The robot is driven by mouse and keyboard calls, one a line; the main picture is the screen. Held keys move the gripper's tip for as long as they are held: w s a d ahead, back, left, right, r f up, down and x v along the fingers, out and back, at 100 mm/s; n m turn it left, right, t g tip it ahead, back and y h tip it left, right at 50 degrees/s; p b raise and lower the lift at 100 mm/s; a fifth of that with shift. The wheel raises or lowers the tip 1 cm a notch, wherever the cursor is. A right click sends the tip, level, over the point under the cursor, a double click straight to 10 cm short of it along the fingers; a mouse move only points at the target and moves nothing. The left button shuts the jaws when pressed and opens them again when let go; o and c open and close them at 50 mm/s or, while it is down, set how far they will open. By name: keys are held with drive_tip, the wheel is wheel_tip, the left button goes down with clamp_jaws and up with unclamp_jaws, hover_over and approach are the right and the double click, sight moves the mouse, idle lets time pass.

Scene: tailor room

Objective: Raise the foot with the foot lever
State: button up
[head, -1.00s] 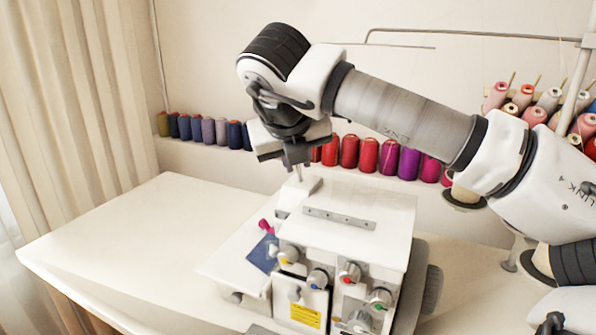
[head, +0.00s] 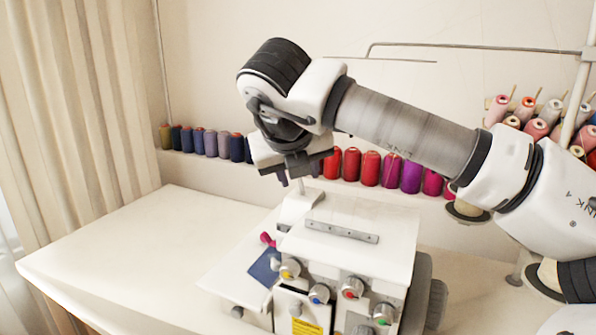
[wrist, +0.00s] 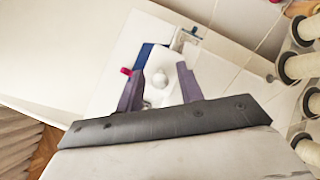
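The white sewing machine (head: 385,218) stands on the table, with coloured dials on its front. My gripper (head: 299,178) hangs above its left rear part, near a thin upright post, pointing down. In the wrist view my gripper (wrist: 164,58) has its two purple fingers apart. A round white knob (wrist: 160,78) and white machine parts show between the fingers, lower down; I see no clear grip on anything. I cannot clearly make out the foot lever or the foot; the gripper and machine body may hide them.
The white table (head: 110,240) is bare to the left. Thread spools (head: 370,168) line the wall ledge behind the machine. More spools (head: 525,108) stand on a thread stand with a metal pole at the right. A pink knob (head: 267,239) and blue plate (head: 264,268) are at the machine's left.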

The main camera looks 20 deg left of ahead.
drive_tip(key=p+v, duration=0.1)
drive_tip(key=v, duration=1.2)
drive_tip(key=shift+s+d+r, duration=0.15)
drive_tip(key=shift+r, duration=0.15)
